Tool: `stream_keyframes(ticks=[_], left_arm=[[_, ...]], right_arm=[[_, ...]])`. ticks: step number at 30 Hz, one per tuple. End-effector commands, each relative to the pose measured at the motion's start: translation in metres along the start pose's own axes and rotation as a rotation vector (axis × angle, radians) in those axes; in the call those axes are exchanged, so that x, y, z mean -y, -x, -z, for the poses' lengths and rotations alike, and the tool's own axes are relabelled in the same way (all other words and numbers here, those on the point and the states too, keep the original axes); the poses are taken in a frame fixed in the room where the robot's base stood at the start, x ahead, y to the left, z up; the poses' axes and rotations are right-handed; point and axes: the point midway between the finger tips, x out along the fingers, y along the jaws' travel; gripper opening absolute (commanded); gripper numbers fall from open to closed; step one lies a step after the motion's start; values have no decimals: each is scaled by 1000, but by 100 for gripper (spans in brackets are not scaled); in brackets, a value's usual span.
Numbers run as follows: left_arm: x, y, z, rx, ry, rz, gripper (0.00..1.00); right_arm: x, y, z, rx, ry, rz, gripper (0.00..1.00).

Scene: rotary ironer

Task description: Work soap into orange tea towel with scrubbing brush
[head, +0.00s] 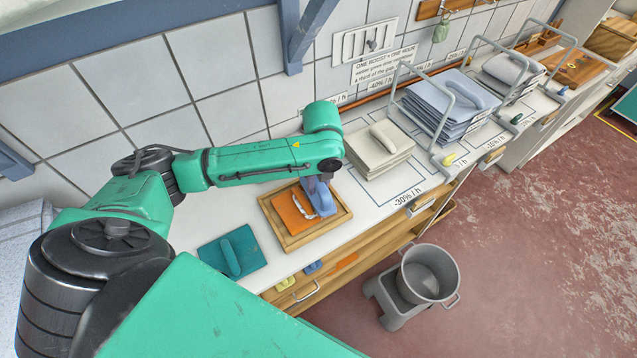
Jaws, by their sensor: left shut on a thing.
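The orange tea towel (292,214) lies folded in a shallow wooden tray (281,238) on the white counter. My left gripper (321,183) is over the tray's right side, pointing down. It is shut on a blue thing (323,201), seemingly the scrubbing brush, at the towel's right edge. A white, wavy patch (304,207) shows beside it on the towel; I cannot tell whether it is bristles or soap lather. The fingertips are mostly hidden. My right gripper is out of view.
A teal cloth (232,252) with a raised handle-like piece lies left of the tray. To the right are a cream stack (380,155) and a blue stack (446,102) in a metal rack. A grey pot (429,273) stands on a stool by the counter.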

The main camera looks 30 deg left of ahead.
Motion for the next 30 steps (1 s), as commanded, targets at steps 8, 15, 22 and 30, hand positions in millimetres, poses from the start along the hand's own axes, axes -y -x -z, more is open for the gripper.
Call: stream_keyframes(ticks=[8, 15, 22, 30], left_arm=[[0, 0, 0, 0, 0, 0, 0], [0, 0, 0, 0, -1, 0, 0], [0, -1, 0, -1, -1, -1, 0], [0, -1, 1, -1, -1, -2, 0]], right_arm=[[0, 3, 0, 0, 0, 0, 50], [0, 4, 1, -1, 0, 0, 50], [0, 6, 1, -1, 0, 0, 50], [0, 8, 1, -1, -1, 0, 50]])
